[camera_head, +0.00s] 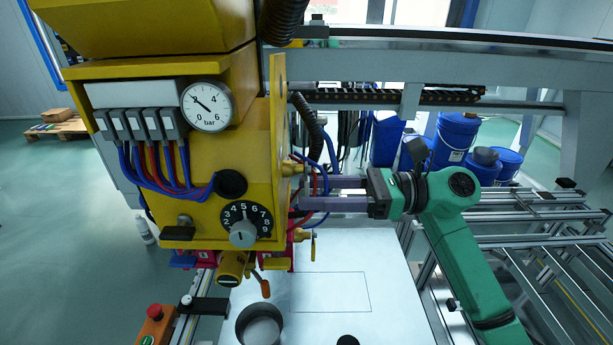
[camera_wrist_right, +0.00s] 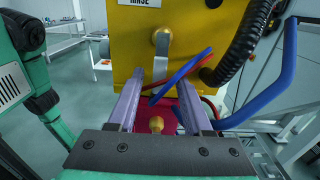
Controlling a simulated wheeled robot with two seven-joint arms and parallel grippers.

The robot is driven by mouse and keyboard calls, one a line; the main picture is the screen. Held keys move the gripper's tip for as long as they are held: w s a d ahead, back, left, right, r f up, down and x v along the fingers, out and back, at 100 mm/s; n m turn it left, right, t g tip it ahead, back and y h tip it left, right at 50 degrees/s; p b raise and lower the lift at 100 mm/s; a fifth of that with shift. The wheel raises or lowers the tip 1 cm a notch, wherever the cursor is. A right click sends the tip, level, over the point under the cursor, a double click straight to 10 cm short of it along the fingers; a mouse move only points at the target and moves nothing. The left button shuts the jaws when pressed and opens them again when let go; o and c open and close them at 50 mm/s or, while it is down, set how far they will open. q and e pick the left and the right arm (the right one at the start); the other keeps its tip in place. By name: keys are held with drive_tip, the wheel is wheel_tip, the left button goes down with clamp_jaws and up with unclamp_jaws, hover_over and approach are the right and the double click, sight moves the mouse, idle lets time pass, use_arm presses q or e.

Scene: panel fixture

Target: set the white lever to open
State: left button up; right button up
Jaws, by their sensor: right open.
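The white lever (camera_wrist_right: 161,62) shows in the right wrist view as a pale strip hanging down from a brass pivot (camera_wrist_right: 161,37) on the yellow panel (camera_wrist_right: 120,45). A label above it reads "RINSE", partly cut off. My right gripper (camera_wrist_right: 160,82) is open, its two fingers reaching towards the panel, with the lever's lower end between the fingertips in the picture. I cannot tell whether they touch it. In the head view my right gripper (camera_head: 302,194) is at the right side of the yellow fixture (camera_head: 190,75); the lever is not clear there. My left gripper is not in view.
Red and blue cables (camera_wrist_right: 188,70) hang close by the right finger, with a thick black hose (camera_wrist_right: 245,45) beyond. The white tabletop (camera_head: 385,285) has free room.

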drive_tip(key=shift+a, duration=0.9)
clamp_jaws()
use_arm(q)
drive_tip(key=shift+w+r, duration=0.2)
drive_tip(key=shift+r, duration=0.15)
